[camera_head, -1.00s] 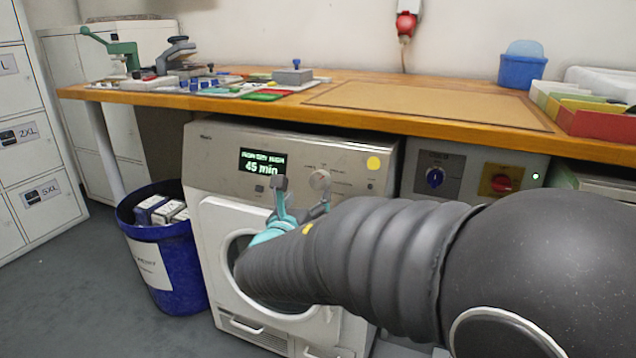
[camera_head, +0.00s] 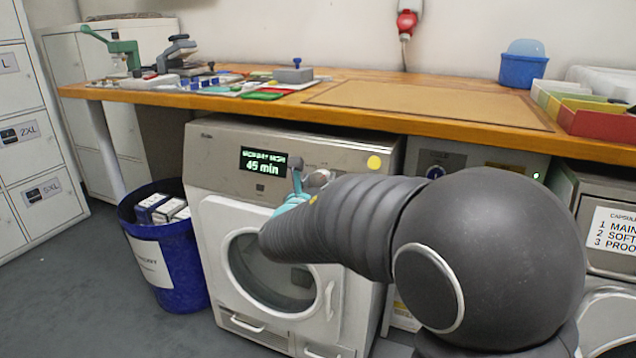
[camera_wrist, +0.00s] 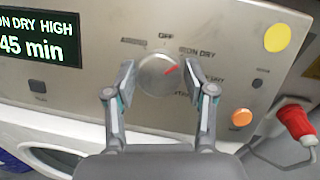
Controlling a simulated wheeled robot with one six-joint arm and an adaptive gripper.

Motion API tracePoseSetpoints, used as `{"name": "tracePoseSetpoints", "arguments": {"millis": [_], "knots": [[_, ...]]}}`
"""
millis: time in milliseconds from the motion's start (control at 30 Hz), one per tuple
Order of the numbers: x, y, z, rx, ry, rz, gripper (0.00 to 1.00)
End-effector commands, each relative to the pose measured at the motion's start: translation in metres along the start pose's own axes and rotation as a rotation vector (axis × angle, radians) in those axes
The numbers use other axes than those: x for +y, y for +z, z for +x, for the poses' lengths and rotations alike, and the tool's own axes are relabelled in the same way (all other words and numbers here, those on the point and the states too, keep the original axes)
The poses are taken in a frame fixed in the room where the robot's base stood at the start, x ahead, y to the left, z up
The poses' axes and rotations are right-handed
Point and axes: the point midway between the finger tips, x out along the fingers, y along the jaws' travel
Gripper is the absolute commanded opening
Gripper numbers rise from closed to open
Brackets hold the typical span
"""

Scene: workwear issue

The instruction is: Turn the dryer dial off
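The dryer (camera_head: 225,170) stands under the bench, its lit display (camera_head: 263,162) reading 45 min. In the wrist view the display (camera_wrist: 38,35) reads "...ON DRY HIGH" and 45 min. The round silver dial (camera_wrist: 158,73) has a red pointer aimed up and right, toward the "...ON DRY" label, right of the OFF mark at the top. My gripper (camera_wrist: 160,82) is open, with one finger on each side of the dial; I cannot tell whether either touches it. In the head view my gripper (camera_head: 305,178) is at the panel and my arm hides most of the dial.
An orange button (camera_wrist: 242,117) and a yellow round sticker (camera_wrist: 277,38) are right of the dial. A red plug (camera_wrist: 297,122) hangs further right. The wooden bench (camera_head: 420,105) overhangs the dryer. A blue bin (camera_head: 180,260) stands at its left.

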Motion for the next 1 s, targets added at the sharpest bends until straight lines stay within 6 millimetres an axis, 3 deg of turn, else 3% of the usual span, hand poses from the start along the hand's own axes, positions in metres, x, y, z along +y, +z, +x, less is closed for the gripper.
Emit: {"name": "tracePoseSetpoints", "arguments": {"millis": [33, 100, 133, 567, 1000], "knots": [[0.0, 0.0, -0.0001, 0.0, 0.0, 0.0, 0.33], [0.0, 0.0001, -0.0001, 0.0, 0.0, 0.0, 0.16], [0.0, 0.0, -0.0001, 0.0, 0.0, 0.0, 0.13], [-0.0009, 0.002, -0.0001, 0.005, 0.028, -0.084, 0.13], [-0.0025, 0.0042, 0.0002, 0.026, 0.139, -0.416, 0.13]]}}
